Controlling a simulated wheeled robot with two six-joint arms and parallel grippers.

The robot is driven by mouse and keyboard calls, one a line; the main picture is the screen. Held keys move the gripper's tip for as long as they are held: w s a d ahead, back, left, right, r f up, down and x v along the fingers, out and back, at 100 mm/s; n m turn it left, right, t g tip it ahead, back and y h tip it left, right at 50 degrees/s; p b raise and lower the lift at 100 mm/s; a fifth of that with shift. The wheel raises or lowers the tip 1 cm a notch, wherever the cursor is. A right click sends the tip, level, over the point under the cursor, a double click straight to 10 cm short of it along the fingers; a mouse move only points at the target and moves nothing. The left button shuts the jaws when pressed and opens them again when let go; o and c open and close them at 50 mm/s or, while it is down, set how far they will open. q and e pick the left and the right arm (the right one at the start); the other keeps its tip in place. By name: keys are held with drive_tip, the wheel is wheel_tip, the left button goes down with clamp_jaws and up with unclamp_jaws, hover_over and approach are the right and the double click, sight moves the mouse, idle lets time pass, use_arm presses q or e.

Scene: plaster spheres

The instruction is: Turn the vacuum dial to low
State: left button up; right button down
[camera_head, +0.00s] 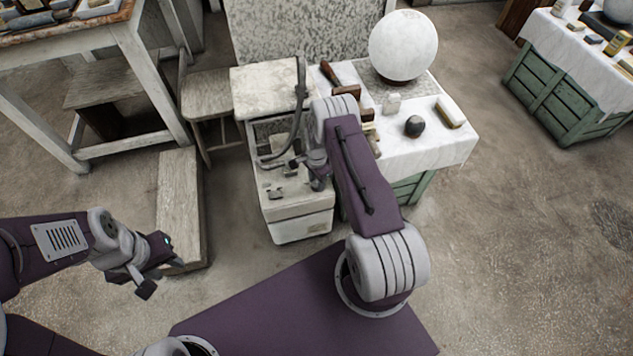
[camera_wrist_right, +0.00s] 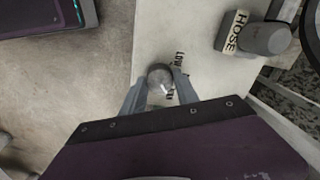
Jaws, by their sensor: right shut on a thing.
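The vacuum dial (camera_wrist_right: 158,77) is a round grey knob on a pale panel in the right wrist view. The word LOW (camera_wrist_right: 180,58) is printed at its upper right, and more dark lettering below is partly covered by a finger. A pale mark shows on the knob's lower right side. My right gripper (camera_wrist_right: 160,84) is shut on the dial, one finger on each side. In the head view the vacuum unit (camera_head: 302,207) is a pale cabinet, and my right arm hides the dial. My left gripper (camera_head: 158,267) is open and empty at the lower left, away from the cabinet.
A connector labelled HOSE (camera_wrist_right: 262,38) sits beside the dial on the panel. A dark hose (camera_head: 299,110) rises from the cabinet. A cloth-covered table (camera_head: 450,145) with a large white sphere (camera_head: 403,46) and tools stands to the right. A wooden bench (camera_head: 180,205) stands left.

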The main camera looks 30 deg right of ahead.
drive_tip(key=n, duration=0.5)
drive_tip(key=shift+b, duration=0.3)
drive_tip(key=n, duration=1.1)
drive_tip(key=shift+b, duration=0.35)
drive_tip(key=n, duration=0.6)
drive_tip(key=shift+n, duration=0.3)
drive_tip(key=c, duration=0.9)
unclamp_jaws()
